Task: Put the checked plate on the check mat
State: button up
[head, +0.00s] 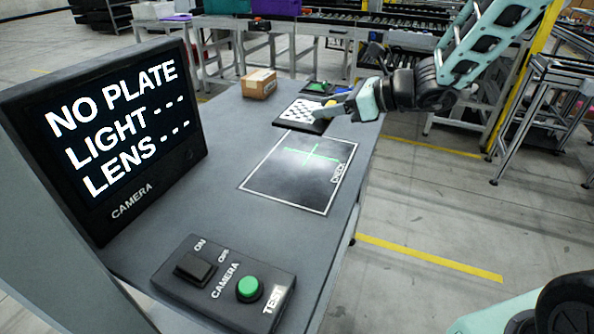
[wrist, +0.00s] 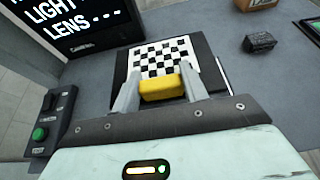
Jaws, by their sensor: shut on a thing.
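My gripper (head: 338,105) reaches in from the right in the head view. In the wrist view its fingers (wrist: 160,92) are shut on the yellow block at the plate's near edge. I cannot tell whether the plate touches the pad. The check mat (head: 272,178), black with a white outline, a green cross and the word CHECK, lies bare nearer the head camera.
A screen (head: 112,130) reading NO PLATE stands at the left. A control box (head: 222,283) with a switch and green button sits at the bench's near end. A cardboard box (head: 259,83) stands behind the plate.

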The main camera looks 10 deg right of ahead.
aim_at(322, 168)
jog(key=f+b, duration=0.2)
jog(key=f, duration=0.1)
jog(key=shift+w+a+f+b, duration=0.3)
jog(key=shift+a+f+b, duration=0.05)
jog(key=shift+f+b, duration=0.05)
notch_tip(322, 168, down, 10)
jog(key=shift+r, duration=0.2)
jog(key=shift+f, duration=0.1)
jog(key=shift+f, duration=0.15)
jog(key=o, duration=1.3)
